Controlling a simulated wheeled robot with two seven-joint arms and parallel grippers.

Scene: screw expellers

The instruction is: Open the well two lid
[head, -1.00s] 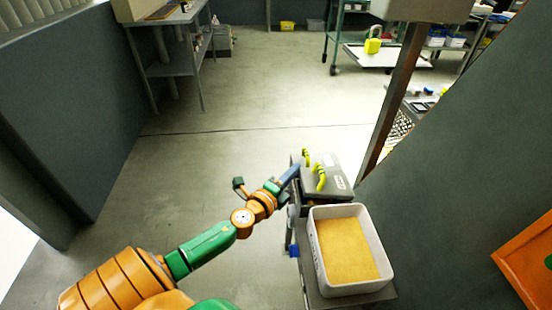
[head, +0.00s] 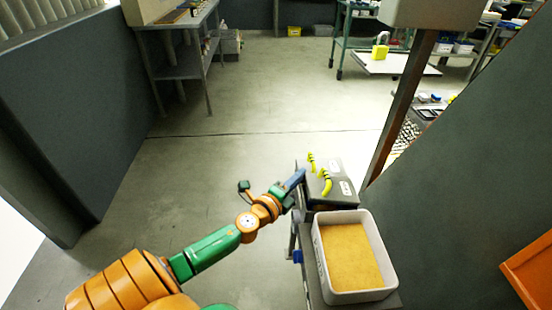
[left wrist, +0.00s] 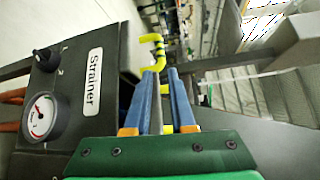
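A dark grey machine box (head: 347,170) has two yellow handles on top, the farther one (head: 311,163) and the nearer one (head: 327,183). I cannot tell which belongs to the well two lid. My left gripper (head: 300,174) is at the box's left side, close to the handles. A black-striped yellow handle (left wrist: 157,48) shows just beyond the fingertips; contact is unclear. A panel marked "Strainer" (left wrist: 92,85) is to the left. My right gripper is out of view.
A white bin (head: 318,250) of yellow-brown material stands in front of the box. A brown post (head: 408,100) and a dark wall (head: 450,190) are to the right, with an orange panel (head: 532,268) at the edge. Open floor (head: 235,110) lies to the left.

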